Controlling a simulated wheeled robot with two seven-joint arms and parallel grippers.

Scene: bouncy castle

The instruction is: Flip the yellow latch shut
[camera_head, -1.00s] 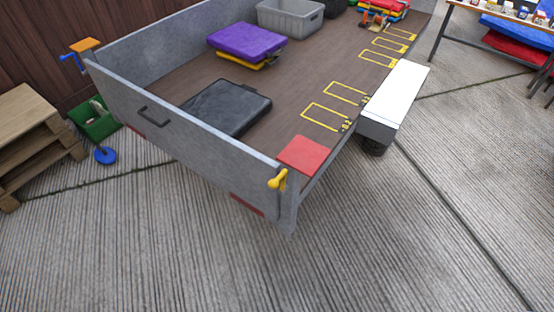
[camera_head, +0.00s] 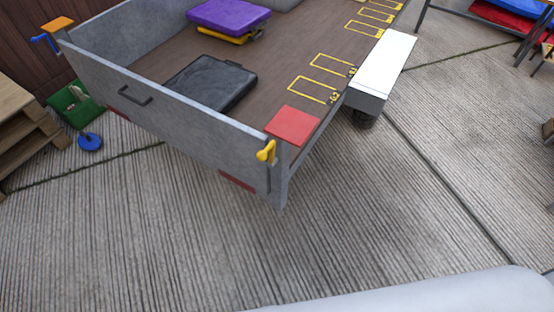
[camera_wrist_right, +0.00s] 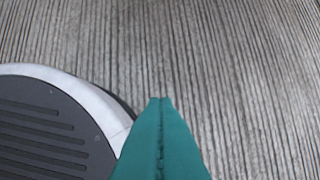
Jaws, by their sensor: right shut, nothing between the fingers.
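The yellow latch (camera_head: 266,151) is a small lever at the near right corner of the grey trailer, just below a red plate (camera_head: 293,125). It sits at the end of the trailer's grey tailgate (camera_head: 180,112), which stands upright. In the right wrist view my right gripper (camera_wrist_right: 160,100) shows as two teal fingers pressed together, with nothing between them, over ribbed concrete ground. It is apart from the latch, which does not show in that view. My left gripper is in neither view.
A blue latch (camera_head: 45,42) under an orange plate (camera_head: 57,24) is at the tailgate's far left end. A black case (camera_head: 212,82) and a purple case (camera_head: 228,16) lie on the trailer bed. A white fender (camera_head: 384,62) juts out at right. Ground in front is clear.

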